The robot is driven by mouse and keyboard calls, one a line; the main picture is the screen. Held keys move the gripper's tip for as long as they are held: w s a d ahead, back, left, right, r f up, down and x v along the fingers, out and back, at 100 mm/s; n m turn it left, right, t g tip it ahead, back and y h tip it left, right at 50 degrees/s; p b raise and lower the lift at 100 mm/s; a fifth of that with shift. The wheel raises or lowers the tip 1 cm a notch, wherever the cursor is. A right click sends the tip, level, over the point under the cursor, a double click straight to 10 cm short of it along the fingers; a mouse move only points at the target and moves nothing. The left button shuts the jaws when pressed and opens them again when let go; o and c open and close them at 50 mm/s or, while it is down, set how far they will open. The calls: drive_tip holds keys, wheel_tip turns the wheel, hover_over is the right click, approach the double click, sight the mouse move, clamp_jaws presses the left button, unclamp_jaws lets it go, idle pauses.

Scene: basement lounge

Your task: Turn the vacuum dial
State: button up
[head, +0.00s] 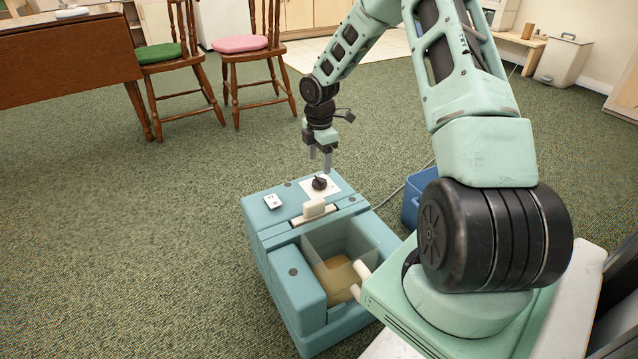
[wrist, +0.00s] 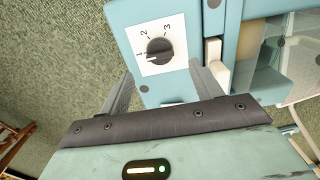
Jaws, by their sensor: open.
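The vacuum machine (head: 268,246) is a light blue box on the carpet in the head view. Its black dial (head: 319,183) sits on a white plate on the top, near the far edge. In the wrist view the dial (wrist: 159,51) shows the marks 1, 2 and 3, and its pale pointer line points left, by the 1. My gripper (head: 320,163) hangs just above the dial, fingers pointing down. In the wrist view the open fingers (wrist: 158,82) stand apart, below the dial in the picture, with nothing between them.
A cream lever (head: 314,207) and a white switch plate (head: 273,201) are on the machine's top near the dial. A clear-walled chamber (head: 340,245) is in front. A blue bin (head: 418,197) stands to the right. Chairs and a wooden table (head: 70,55) are at the back left; carpet is free left.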

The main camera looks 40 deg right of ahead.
sight(320, 178)
wheel_tip(320, 178, down, 7)
drive_tip(key=shift+r+b, duration=0.2)
drive_tip(key=shift+b, duration=1.05)
drive_tip(key=c, duration=1)
